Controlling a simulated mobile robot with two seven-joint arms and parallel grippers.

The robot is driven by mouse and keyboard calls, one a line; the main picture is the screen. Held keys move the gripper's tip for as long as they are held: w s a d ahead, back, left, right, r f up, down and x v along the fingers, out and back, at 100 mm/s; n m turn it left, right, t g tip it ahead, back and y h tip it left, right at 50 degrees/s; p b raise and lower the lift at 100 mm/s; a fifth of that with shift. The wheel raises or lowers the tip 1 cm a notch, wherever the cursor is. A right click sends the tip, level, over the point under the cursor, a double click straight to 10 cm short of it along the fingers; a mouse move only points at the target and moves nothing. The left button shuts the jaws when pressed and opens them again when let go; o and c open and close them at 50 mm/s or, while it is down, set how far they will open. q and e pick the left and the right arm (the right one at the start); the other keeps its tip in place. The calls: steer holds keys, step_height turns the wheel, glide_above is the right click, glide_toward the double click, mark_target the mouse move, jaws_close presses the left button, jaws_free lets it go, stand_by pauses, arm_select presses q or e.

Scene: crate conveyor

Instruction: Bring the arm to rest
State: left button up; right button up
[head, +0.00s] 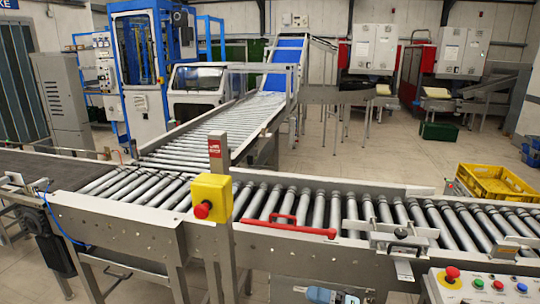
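Neither of my grippers and no clear part of my arms shows in the head view. A roller conveyor (323,208) runs across the picture in front of me, with no crate on its rollers. A yellow crate (497,184) stands behind the conveyor at the right; its lower part is hidden by the conveyor's far rail.
A yellow box with a red stop button (202,210) stands on a post at the conveyor's near edge. A red bar (288,229) lies along the near rail. A control panel (485,288) is at the lower right. A second roller line (215,130) leads back to a blue incline (287,64).

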steer(key=s+d+f+m+t+h+p, duration=0.1)
steer(key=s+d+f+m+h, duration=0.2)
steer(key=s+f+m+h, duration=0.2)
steer(key=s+d+f+m+t+h+p, duration=0.2)
steer(key=s+d+f+m+h, duration=0.2)
steer(key=s+m, duration=0.6)
steer(key=s+d+f+m+t+h+p, duration=0.1)
steer(key=s+d+f+m+h, duration=0.2)
steer(key=m, duration=1)
steer(key=s+f+h, duration=0.3)
steer(key=s+f, duration=0.1)
steer(key=shift+s+d+f+t+h, duration=0.2)
steer(key=shift+s+d+t+h, duration=0.1)
steer(key=shift+s+t, duration=0.1)
